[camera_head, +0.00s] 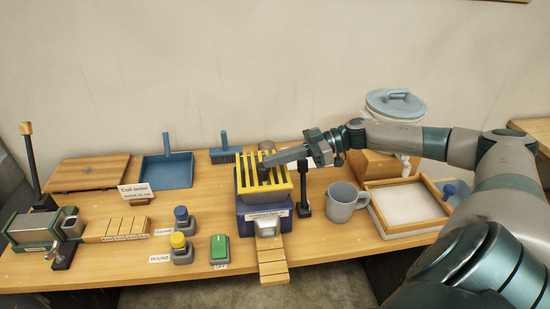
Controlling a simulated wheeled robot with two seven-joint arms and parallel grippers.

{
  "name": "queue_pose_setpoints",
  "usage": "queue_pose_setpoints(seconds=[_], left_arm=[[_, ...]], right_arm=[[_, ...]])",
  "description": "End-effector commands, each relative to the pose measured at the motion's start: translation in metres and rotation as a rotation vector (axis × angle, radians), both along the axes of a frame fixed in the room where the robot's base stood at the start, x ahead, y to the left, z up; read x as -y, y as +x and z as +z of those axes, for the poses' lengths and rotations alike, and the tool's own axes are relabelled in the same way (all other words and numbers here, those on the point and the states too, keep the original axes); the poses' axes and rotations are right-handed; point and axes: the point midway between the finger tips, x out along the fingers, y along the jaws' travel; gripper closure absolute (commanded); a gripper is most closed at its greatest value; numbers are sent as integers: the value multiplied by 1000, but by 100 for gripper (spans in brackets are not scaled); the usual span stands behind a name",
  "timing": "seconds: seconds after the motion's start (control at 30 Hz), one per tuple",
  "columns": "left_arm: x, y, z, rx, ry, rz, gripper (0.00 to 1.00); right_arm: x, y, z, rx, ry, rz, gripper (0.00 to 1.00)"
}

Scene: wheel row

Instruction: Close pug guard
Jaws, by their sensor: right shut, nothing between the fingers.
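The pug guard is a yellow slatted grille (247,180) on top of a dark blue box-shaped machine (246,209) at the middle of the table. I cannot tell whether the guard lies fully flat on the machine or is tilted. My right gripper (267,160) is shut and empty. Its arm reaches in from the right, and its fingertips are over the rear right part of the guard, hiding some slats. I cannot tell whether they touch it. My left gripper is not in view.
A dark upright post (304,192) and a grey mug (344,202) stand right of the machine. A framed white tray (404,205) is farther right. A green block (219,250) and knobbed blocks (181,250) are at left. A slatted wooden chute (272,267) extends in front.

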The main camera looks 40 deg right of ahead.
Motion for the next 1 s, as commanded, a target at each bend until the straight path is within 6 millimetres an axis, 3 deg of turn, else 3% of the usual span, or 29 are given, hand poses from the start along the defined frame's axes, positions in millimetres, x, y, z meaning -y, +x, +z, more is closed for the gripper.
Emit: queue_pose_setpoints(seconds=[0.27,0.77,0.8,1.0], left_arm=[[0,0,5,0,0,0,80],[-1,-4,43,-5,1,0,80],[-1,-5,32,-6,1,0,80],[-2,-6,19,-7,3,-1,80]], right_arm=[[1,0,5,-1,0,0,100],[8,-2,47,0,0,-4,100],[14,-6,38,-4,-3,-5,100],[35,-19,44,-2,-5,-4,100]])
